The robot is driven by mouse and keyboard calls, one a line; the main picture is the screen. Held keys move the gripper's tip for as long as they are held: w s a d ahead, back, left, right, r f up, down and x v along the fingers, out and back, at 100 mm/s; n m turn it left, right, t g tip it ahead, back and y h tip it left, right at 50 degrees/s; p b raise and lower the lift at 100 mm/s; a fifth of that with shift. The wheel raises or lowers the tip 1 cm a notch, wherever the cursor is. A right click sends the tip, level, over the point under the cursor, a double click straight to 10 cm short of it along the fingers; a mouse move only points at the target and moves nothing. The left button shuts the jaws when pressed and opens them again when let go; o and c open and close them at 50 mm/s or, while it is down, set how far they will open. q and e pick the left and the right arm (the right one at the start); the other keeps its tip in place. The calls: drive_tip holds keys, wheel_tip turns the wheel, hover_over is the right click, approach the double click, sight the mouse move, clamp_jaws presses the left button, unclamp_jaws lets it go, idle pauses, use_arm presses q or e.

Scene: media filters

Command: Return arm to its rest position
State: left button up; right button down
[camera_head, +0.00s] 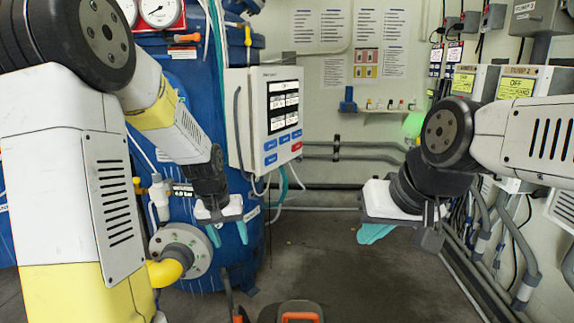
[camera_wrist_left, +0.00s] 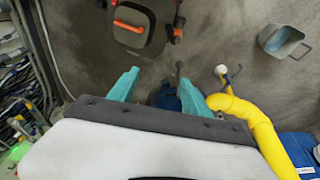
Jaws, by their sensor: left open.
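My left arm comes in from the left in the head view. Its gripper (camera_head: 227,234) points down in front of the blue tank, with its teal fingers apart and nothing between them. In the left wrist view the same gripper (camera_wrist_left: 157,90) shows both fingers spread above the floor, empty. My right arm comes in from the right. Its gripper (camera_head: 376,234) hangs over open floor, pointing down. Its teal fingers overlap from this angle, so their gap is hidden, and no held thing shows.
The blue tank (camera_head: 203,130) with gauges, a yellow pipe (camera_head: 164,272) and the control panel box (camera_head: 277,118) are near my left arm. Pipes and grey boxes line the right wall. A grey bucket (camera_wrist_left: 284,40) stands on the floor. Floor between the arms is clear.

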use_arm(q)
drive_tip(key=s+r+t, duration=0.1)
drive_tip(key=s+r, duration=0.6)
drive_tip(key=s, duration=0.3)
drive_tip(key=s+d+r+m+t, duration=0.1)
drive_tip(key=s+r+t, duration=0.1)
drive_tip(key=s+r, duration=0.6)
drive_tip(key=shift+s+r+h, duration=0.3)
drive_tip(key=shift+s+h, duration=0.1)
drive_tip(key=shift+s, duration=0.65)
